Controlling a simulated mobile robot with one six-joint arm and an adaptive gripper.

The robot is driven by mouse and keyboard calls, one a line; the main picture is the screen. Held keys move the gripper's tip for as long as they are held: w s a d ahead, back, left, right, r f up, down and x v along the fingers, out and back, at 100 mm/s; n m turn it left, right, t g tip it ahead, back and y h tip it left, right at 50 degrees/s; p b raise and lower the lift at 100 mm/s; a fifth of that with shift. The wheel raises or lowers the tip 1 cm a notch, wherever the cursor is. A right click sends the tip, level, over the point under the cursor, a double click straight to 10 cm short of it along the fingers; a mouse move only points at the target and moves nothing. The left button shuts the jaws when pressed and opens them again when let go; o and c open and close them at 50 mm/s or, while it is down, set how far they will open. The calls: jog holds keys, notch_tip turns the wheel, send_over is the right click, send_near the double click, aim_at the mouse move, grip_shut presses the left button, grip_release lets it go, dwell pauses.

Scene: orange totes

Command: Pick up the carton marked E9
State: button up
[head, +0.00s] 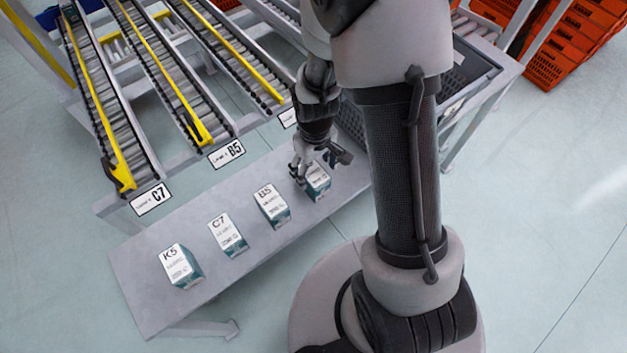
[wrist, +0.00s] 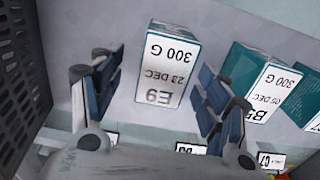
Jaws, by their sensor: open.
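The carton marked E9 (wrist: 166,75) is white on its labelled face with teal sides. In the wrist view it lies between the two open fingers of my gripper (wrist: 157,98), a little beyond their tips, with a gap on each side. In the head view the E9 carton (head: 317,184) stands at the right end of the row on the grey bench, partly hidden by my gripper (head: 318,165). My gripper is just above it, open and empty. Its exact height over the carton is hard to tell.
Cartons B5 (head: 272,206), C7 (head: 228,236) and K5 (head: 180,266) stand left of E9 on the bench (head: 135,290). A dark tote (wrist: 20,65) is close beside my gripper. Roller lanes (head: 165,85) lie behind the bench. Orange totes (head: 565,50) are stacked at the far right.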

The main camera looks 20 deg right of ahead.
jog(key=f, duration=0.1)
jog(key=f+b, duration=0.1)
jog(key=f, duration=0.1)
jog(key=f+b, duration=0.1)
jog(key=shift+s+a+f, duration=0.15)
jog(key=shift+s+a, duration=0.05)
jog(key=shift+a, duration=0.05)
jog(key=shift+w+f, duration=0.1)
jog(key=shift+f, duration=0.4)
jog(key=shift+r, duration=0.1)
jog(key=c, duration=1.3)
jog(key=shift+r, duration=0.1)
